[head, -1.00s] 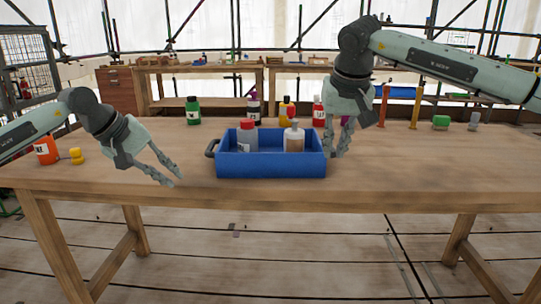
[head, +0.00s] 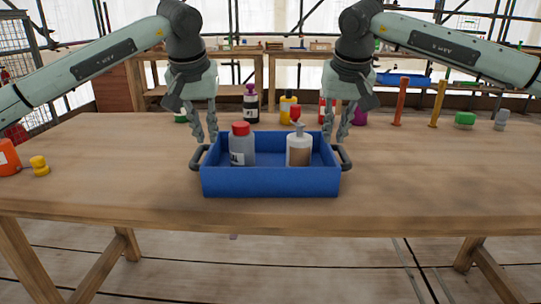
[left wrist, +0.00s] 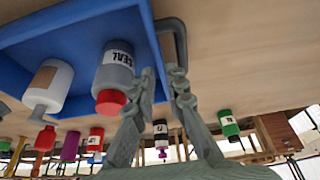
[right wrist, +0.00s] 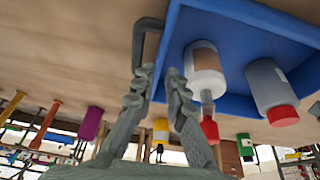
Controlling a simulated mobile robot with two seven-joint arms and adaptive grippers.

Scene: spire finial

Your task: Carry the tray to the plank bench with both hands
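The blue tray (head: 270,183) rests on the near wooden table, with a dark handle at each end. It holds a grey bottle with a red cap (head: 241,150) and a white bottle with a brown label (head: 299,152). My left gripper (head: 206,138) is open at the tray's left handle (head: 197,157). My right gripper (head: 343,136) is open at the right handle (head: 346,158). The wrist views show the fingers apart near the left handle (left wrist: 181,42) and the right handle (right wrist: 137,40). I cannot tell whether either handle lies between the fingers.
Several bottles, including a dark one (head: 251,104) and a yellow one (head: 287,105), stand behind the tray. An orange bottle (head: 8,158) and yellow piece (head: 40,166) are at left. Orange posts (head: 401,100) stand right. Wooden benches (head: 231,57) are at the back.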

